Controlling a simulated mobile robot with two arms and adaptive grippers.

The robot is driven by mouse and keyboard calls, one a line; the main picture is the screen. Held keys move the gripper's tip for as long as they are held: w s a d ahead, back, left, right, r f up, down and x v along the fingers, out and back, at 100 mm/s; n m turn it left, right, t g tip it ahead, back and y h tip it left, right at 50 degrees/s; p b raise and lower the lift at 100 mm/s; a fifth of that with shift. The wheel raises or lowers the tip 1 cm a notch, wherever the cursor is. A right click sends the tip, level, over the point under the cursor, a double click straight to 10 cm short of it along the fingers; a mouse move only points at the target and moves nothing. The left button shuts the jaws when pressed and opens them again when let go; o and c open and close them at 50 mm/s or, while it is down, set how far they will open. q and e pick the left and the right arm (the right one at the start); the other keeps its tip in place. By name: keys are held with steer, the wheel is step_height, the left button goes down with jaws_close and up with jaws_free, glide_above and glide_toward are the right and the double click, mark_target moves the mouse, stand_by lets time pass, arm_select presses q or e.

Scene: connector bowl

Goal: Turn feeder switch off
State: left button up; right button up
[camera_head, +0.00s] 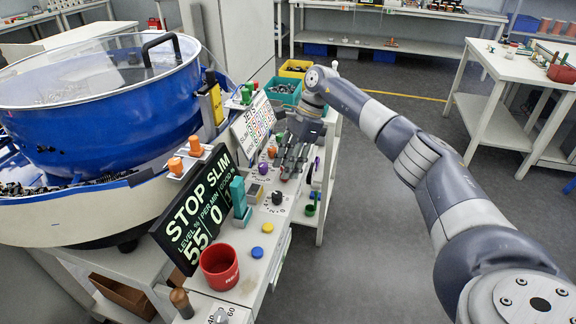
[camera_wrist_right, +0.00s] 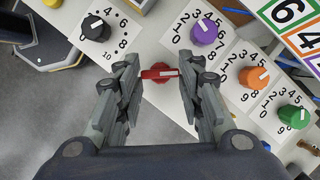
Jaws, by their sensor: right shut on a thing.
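A red rotary switch (camera_wrist_right: 158,73) with a pale pointer line sits on the panel between the fingers of my right gripper (camera_wrist_right: 160,70) in the right wrist view. The pointer line lies roughly level across the picture. No lettering is readable beside the switch. The display board (camera_head: 200,212) reads STOP SLIM, with 55 and 0 below. My left gripper is not in view.
Close by are a black dial (camera_wrist_right: 97,29), a purple dial (camera_wrist_right: 204,32), an orange dial (camera_wrist_right: 254,77) and a green dial (camera_wrist_right: 294,118). A red cup (camera_head: 220,267) stands at the bench's near end. A blue bowl feeder (camera_head: 110,120) fills the left.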

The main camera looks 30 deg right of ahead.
steer(key=shift+w+r+n, duration=0.1)
steer(key=shift+n, duration=0.2)
stand_by(0.4)
steer(key=o, duration=1.1)
steer(key=shift+c, duration=0.2)
steer(key=shift+d, duration=0.1)
steer(key=v, duration=1.2)
steer(key=shift+w, duration=0.15)
